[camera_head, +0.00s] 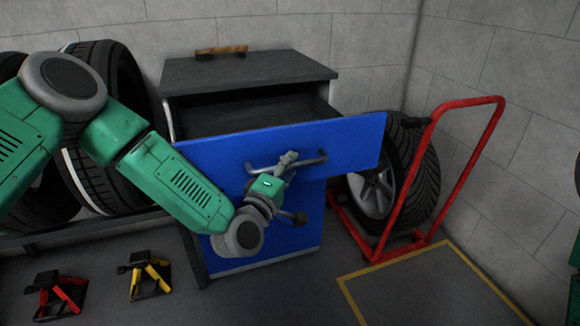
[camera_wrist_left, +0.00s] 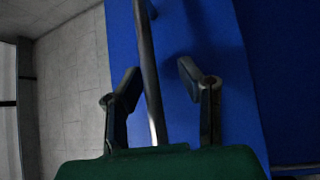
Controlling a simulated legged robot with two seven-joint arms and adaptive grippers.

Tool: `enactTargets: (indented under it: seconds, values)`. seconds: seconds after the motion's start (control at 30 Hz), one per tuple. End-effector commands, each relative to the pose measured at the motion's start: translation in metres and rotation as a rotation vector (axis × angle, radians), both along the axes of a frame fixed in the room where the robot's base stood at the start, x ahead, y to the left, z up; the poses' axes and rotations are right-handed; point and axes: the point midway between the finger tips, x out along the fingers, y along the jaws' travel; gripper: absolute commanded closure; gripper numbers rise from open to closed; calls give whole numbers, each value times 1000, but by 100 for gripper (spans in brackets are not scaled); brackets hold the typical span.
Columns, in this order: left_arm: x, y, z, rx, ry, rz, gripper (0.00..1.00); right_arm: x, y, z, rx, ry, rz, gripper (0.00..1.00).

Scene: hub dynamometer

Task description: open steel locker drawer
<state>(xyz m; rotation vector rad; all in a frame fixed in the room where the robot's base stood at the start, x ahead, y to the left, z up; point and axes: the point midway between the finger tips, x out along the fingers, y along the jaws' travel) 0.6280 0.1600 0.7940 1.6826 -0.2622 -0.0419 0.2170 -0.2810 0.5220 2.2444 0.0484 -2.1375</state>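The steel locker (camera_head: 185,75) is a dark grey cabinet with a blue front, standing against the wall. Its top drawer (camera_head: 350,142) is pulled out, with a dark gap showing behind its blue front. The drawer's metal bar handle (camera_head: 316,160) runs across the front. My left gripper (camera_head: 286,165) is at the handle. In the left wrist view, the two fingers of my left gripper (camera_wrist_left: 160,78) stand apart on either side of the handle bar (camera_wrist_left: 148,75), not visibly clamped on it. My right gripper is not in view.
A wooden-handled object (camera_head: 221,50) lies on the locker top. A red trolley frame (camera_head: 425,150) with a wheel (camera_head: 425,180) stands close on the right. Tyres (camera_head: 110,75) stand at left. Red (camera_head: 60,293) and yellow (camera_head: 148,275) stands are on the floor.

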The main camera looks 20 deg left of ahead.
Motion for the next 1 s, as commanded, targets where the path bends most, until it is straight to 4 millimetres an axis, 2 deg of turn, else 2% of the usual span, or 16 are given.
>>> enactTargets:
  seconds: [0.23, 0.7, 0.83, 1.0]
  values:
    - [-8, 1, 0, -1, -3, -2, 68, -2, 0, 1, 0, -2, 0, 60]
    - [-96, 21, -14, -3, 3, 0, 68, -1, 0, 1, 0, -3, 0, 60]
    - [-110, 24, -16, -1, 2, -1, 68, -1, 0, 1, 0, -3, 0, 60]
    - [-116, 25, -17, -1, 1, 0, 68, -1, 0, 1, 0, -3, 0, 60]
